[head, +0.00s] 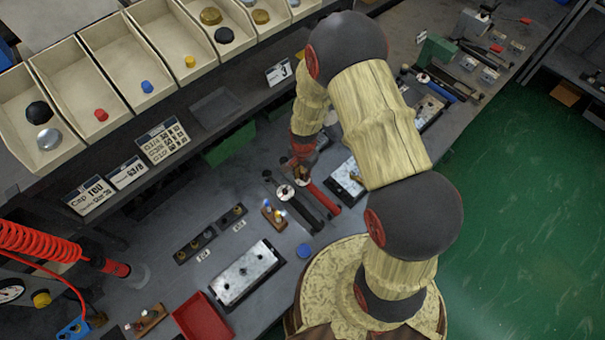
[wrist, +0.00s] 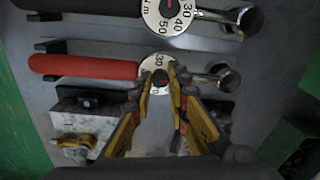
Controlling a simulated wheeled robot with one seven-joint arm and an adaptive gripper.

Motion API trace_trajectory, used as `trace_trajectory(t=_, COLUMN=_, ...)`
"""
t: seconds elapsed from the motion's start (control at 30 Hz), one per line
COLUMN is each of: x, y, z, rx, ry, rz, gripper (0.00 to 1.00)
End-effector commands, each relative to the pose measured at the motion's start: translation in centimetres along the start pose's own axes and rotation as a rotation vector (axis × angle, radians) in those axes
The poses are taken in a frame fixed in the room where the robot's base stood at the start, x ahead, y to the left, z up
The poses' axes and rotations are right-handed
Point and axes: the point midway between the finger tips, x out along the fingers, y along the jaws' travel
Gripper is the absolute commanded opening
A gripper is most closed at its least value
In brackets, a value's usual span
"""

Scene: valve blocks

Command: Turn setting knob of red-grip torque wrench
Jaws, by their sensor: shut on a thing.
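The red-grip torque wrench (wrist: 85,67) lies across the wrist view, its red handle to the left and its metal head to the right. Its white dial knob (wrist: 152,64), marked with numbers, sits in the middle. My gripper (wrist: 164,74) has its yellow fingers closed in on this knob from both sides and hides part of it. In the head view the red grip (head: 325,197) shows below my gripper (head: 304,180), and the knob itself is hidden there.
A black-grip torque wrench with a white dial (wrist: 168,16) lies parallel, close by. A valve block (head: 344,180) stands on the other side. Another block (head: 247,273), a red tray (head: 203,318) and a blue cap (head: 304,250) are nearer. Bins (head: 95,85) line the back.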

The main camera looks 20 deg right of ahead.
Motion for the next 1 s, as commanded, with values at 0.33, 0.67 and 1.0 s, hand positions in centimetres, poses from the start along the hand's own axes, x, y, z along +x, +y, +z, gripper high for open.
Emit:
trace_trajectory(t=0.33, x=-0.04, y=-0.08, z=-0.04, rx=-0.001, ry=0.001, rz=-0.002, gripper=0.25)
trace_trajectory(t=0.67, x=-0.01, y=-0.02, z=-0.01, rx=-0.001, ry=0.0, rz=0.0, gripper=0.35)
trace_trajectory(t=1.0, x=0.0, y=0.02, z=-0.01, rx=-0.069, ry=-0.002, rz=0.0, gripper=0.35)
